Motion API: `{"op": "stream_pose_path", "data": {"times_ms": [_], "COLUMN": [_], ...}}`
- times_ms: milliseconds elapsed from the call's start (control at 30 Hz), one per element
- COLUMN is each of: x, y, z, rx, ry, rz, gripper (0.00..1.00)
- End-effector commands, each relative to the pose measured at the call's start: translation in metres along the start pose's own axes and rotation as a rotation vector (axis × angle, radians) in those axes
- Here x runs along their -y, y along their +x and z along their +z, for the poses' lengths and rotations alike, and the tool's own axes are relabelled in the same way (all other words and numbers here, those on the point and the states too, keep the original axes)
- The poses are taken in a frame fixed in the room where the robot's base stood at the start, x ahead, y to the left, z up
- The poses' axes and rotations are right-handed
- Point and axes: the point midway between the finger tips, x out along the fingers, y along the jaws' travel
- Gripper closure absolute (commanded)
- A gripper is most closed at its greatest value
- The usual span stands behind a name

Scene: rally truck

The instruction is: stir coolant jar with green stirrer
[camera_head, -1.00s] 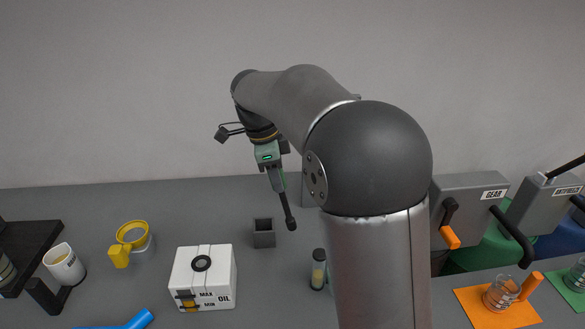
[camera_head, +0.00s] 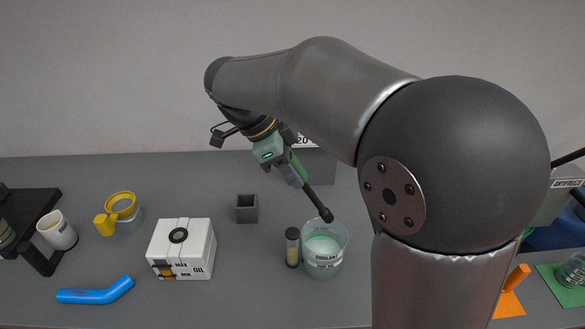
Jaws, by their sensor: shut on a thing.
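The coolant jar (camera_head: 322,266) is a clear glass with pale green liquid and a "COOLANT" label, upright on the bench. My gripper (camera_head: 290,172) is above and left of it, shut on the green stirrer (camera_head: 318,203). The stirrer's green part shows beside the jaws, and its dark shaft slants down to the right. Its thick dark tip shows at the jar's far rim in the picture. I cannot tell whether the tip is above the mouth or behind it. The jaws' grip is partly hidden by the gripper body.
A small vial (camera_head: 292,248) with a dark cap stands close left of the jar. My arm hides much of the right side.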

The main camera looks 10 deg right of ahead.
Motion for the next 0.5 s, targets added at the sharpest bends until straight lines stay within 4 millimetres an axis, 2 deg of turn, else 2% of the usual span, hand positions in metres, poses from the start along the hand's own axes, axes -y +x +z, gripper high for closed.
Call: {"op": "stream_pose_path", "data": {"times_ms": [500], "x": [0.0], "y": [0.037], "z": [0.02], "rx": [0.001], "ry": [0.0], "rz": [-0.001], "gripper": [0.92]}}
